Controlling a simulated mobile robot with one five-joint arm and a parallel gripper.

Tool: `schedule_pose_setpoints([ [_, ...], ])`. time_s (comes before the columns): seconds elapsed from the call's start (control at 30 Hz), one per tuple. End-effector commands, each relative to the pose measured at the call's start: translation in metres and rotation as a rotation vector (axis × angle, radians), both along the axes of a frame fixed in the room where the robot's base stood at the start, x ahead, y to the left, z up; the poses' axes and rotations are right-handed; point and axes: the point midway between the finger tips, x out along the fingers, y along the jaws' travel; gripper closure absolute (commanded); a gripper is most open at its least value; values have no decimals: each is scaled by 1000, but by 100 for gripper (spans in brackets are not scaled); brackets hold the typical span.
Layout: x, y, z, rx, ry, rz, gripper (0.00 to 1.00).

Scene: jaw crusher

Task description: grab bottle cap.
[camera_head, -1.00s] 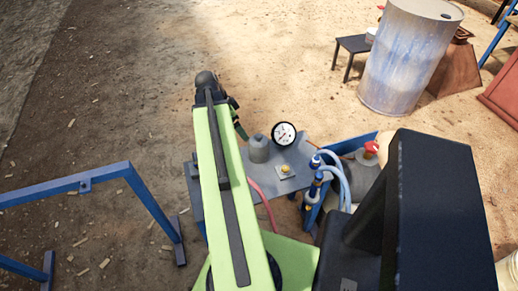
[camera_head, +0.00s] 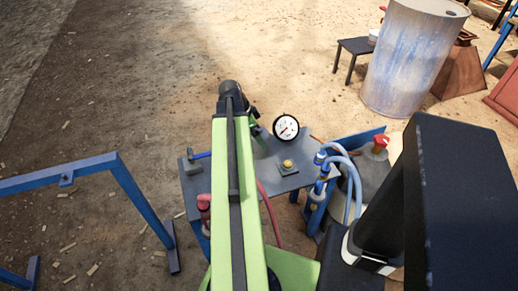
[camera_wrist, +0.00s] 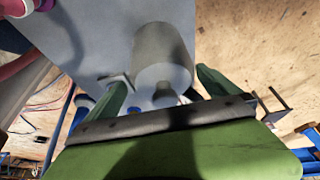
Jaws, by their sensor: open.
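In the wrist view a grey cylindrical bottle (camera_wrist: 163,50) stands on the grey table top, seen from above. Its small grey cap (camera_wrist: 164,97) is at its near end. I cannot tell whether either finger touches. In the head view my gripper (camera_head: 257,133) is at the table, partly behind my green arm, and the bottle is mostly hidden there.
The grey table (camera_head: 295,178) carries a round white gauge (camera_head: 286,128) and a yellow button (camera_head: 287,164). Blue fittings with pale hoses (camera_head: 335,165) and a grey jug with a red cap (camera_head: 380,143) stand to the right. A blue frame (camera_head: 120,175) is at the left.

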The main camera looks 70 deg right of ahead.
Motion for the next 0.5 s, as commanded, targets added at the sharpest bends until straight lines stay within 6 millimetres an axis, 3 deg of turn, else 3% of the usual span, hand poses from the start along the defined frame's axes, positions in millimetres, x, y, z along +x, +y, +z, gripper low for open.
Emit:
schedule_pose_setpoints([
  [0.17,-1,-1,-4,0,0,0,0],
  [0.5,-11,-14,-52,-1,-1,-1,0],
])
